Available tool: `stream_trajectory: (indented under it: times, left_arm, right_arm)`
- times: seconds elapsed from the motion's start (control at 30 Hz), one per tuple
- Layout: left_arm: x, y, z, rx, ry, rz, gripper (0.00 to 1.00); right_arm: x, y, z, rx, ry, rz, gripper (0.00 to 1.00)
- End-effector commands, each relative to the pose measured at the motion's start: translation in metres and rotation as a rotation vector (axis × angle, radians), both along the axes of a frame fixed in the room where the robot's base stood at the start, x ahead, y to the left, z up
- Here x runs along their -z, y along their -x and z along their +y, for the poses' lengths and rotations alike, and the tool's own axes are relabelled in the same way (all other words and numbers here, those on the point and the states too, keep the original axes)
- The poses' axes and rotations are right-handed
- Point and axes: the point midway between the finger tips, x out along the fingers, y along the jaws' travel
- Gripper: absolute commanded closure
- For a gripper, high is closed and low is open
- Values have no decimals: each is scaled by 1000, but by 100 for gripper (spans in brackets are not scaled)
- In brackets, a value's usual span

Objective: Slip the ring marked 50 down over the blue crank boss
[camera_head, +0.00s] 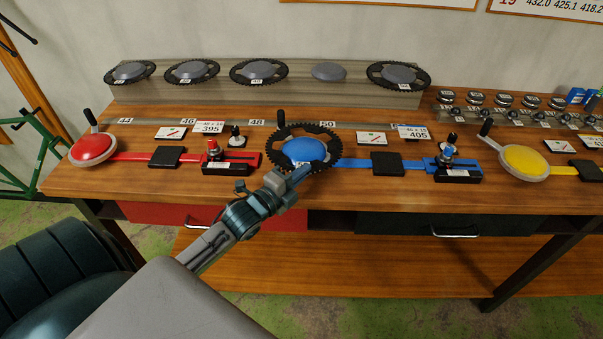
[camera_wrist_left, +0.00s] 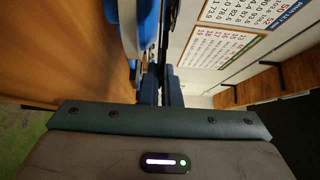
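The blue crank boss (camera_head: 306,152) sits mid-bench, with a dark handle standing behind it. A black toothed ring (camera_head: 333,137) encircles the boss in the head view. I cannot read its mark there. My left gripper (camera_head: 303,173) is at the ring's near edge and looks shut on it. In the left wrist view, the ring (camera_wrist_left: 163,38) is a thin dark edge running between the close fingers (camera_wrist_left: 160,88). It lies right of the boss's blue side (camera_wrist_left: 147,22), so it seems at or just above the boss's top. My right gripper is not in view.
A rear rack (camera_head: 270,88) holds several toothed rings on grey bosses; its fourth boss (camera_head: 329,71) is bare. A red crank (camera_head: 92,150) stands left and a yellow one (camera_head: 524,161) right. A black pad (camera_head: 387,163) and blue clamp (camera_head: 450,166) lie right of the blue boss.

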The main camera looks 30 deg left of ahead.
Motion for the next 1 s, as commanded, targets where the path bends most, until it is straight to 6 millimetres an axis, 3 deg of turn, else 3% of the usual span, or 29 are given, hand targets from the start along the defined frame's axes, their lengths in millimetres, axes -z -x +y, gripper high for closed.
stream_trajectory:
  times: [0.93,1.0]
  left_arm:
    - [4,0,0,0,-1,-1,100]
    - [4,0,0,0,-1,-1,87]
  right_arm:
    - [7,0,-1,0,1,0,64]
    - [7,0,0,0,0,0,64]
